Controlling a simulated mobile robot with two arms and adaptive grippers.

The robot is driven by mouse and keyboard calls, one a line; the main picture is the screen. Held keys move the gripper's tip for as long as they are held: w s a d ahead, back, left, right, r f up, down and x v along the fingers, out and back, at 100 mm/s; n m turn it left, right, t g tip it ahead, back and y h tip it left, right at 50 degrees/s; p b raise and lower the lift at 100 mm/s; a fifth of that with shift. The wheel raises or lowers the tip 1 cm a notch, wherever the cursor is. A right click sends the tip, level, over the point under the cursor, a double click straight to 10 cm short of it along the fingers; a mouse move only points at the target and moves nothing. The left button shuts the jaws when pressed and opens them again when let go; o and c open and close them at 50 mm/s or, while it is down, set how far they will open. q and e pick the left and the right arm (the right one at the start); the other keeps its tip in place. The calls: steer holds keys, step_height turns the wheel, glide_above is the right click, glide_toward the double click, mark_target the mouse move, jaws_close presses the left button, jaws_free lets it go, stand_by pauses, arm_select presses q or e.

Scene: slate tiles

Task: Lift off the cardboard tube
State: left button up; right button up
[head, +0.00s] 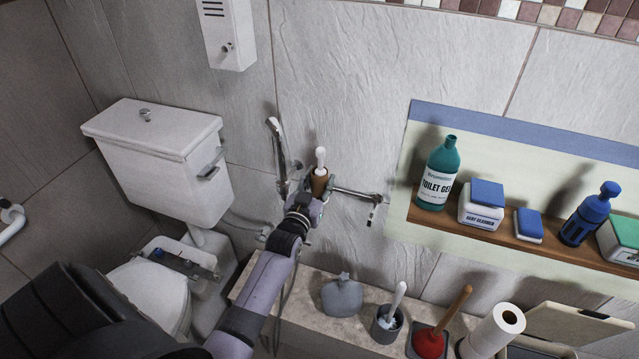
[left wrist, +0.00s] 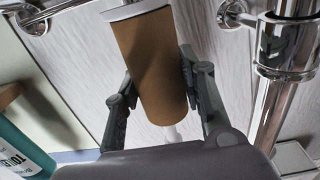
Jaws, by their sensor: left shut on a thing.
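The brown cardboard tube (head: 319,181) is near the wall, beside chrome fittings, with a white rounded knob (head: 320,157) showing above it. My left gripper (head: 316,195) is shut on the tube, with one finger on each side of it in the left wrist view. There the tube (left wrist: 152,70) shows plain brown, with a white edge at its upper end and a thin white piece (left wrist: 172,133) beyond its lower end. I cannot tell whether the tube is still around the white piece's full length. My right gripper is not in view.
A chrome bar (head: 357,195) and a vertical chrome fitting (head: 279,150) are close beside the gripper. A wooden shelf (head: 455,224) with a green bottle (head: 438,174) and other cleaners is on the right. The toilet (head: 155,155) is on the left. A toilet brush (head: 389,318), plunger and paper roll (head: 497,330) stand below.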

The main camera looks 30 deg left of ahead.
arm_select(q)
steer(key=shift+r, duration=0.1)
step_height(320, 180, up, 20)
steer(key=shift+f+p, duration=0.1)
steer(key=shift+p, duration=0.25)
